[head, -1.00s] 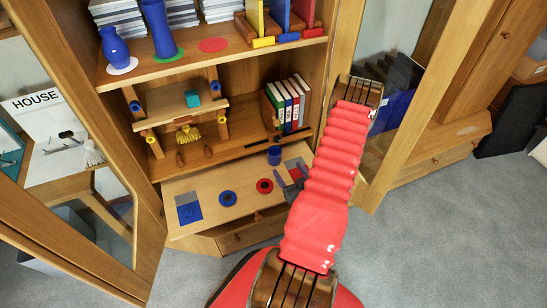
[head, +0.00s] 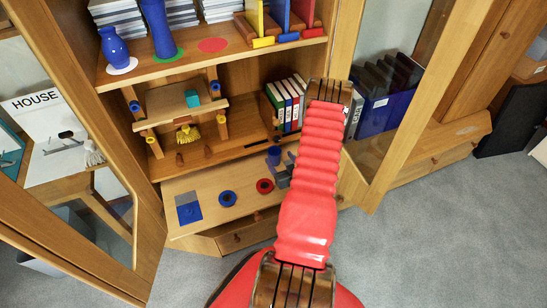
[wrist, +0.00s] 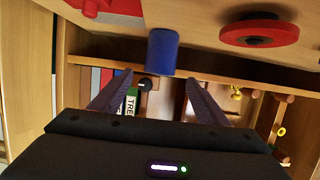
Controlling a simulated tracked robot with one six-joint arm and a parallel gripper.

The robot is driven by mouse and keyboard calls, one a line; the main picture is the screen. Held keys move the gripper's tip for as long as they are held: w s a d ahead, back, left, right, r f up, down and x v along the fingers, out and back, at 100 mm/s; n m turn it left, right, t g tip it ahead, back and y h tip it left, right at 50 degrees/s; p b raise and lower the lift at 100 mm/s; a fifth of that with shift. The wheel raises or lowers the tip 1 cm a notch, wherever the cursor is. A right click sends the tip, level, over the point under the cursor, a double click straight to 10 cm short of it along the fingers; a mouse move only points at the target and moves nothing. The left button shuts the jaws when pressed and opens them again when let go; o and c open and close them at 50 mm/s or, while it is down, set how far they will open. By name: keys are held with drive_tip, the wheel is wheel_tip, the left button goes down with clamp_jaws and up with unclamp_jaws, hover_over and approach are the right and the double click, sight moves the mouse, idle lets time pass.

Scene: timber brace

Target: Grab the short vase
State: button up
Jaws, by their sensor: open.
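A short, round-bellied blue vase (head: 115,48) stands on a white disc on the top shelf in the head view. A taller blue vase (head: 160,28) stands to its right on a green disc. A small blue cylinder (head: 274,154) stands on the lower pull-out board, and it shows in the wrist view (wrist: 162,52). My gripper (head: 284,168) is open beside this cylinder, low in front of the cabinet. In the wrist view my open fingers (wrist: 159,80) point toward the cylinder, which appears just beyond and between the tips. Nothing is held.
The pull-out board (head: 210,178) also carries a blue ring (head: 227,198) and a red ring (head: 265,186). Binders (head: 288,103) stand on the middle shelf behind. A small wooden stand with a teal cube (head: 192,98) is left. Open glass doors flank the cabinet.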

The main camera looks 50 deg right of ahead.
sight(275, 153)
idle(0.3)
drive_tip(key=shift+x, duration=2.7)
drive_tip(key=c, duration=1.3)
